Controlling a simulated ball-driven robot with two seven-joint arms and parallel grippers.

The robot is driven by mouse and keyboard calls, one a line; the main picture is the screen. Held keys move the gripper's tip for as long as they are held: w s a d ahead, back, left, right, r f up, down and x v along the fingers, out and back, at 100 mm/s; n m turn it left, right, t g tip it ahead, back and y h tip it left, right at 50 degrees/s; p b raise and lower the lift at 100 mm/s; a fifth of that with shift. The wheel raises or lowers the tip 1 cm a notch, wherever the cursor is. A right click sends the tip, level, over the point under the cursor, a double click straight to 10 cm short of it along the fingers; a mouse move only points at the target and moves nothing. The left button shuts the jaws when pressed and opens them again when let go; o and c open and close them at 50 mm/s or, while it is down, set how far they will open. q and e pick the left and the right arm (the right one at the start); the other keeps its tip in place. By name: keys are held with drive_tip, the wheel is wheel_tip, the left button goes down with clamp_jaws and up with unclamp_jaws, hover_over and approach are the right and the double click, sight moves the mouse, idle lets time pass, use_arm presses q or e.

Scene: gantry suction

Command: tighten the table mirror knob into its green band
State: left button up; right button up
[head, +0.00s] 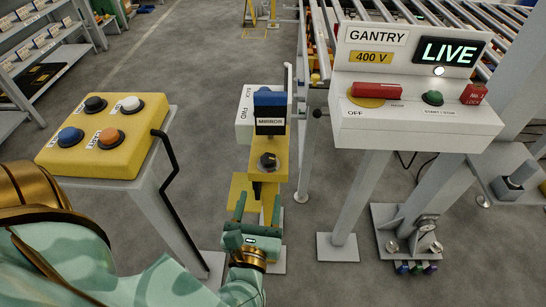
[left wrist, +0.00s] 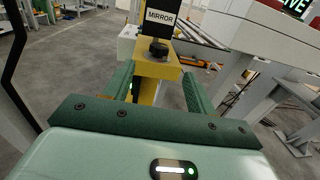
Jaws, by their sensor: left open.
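The mirror knob (head: 267,160) is a small dark knob on the yellow stand, below the black MIRROR label (head: 270,122). It also shows in the left wrist view (left wrist: 158,49), below the label there. I cannot make out the green band or where the knob's pointer sits. My left gripper (head: 254,204) is open and empty, in front of and below the knob, apart from it. In the left wrist view its two green fingers (left wrist: 157,88) stand either side of the yellow stand, with the knob beyond them. My right gripper is not in view.
A yellow button box (head: 105,135) with several coloured buttons stands at left on a grey post. A white GANTRY panel (head: 415,125) with a LIVE display stands at right. The roller conveyor (head: 400,22) runs behind. Grey floor is clear between the stands.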

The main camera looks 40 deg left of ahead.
sight(267, 164)
use_arm(q)
drive_tip(key=x, duration=1.3)
drive_tip(key=shift+w+a, duration=0.1)
drive_tip(key=shift+w, duration=0.1)
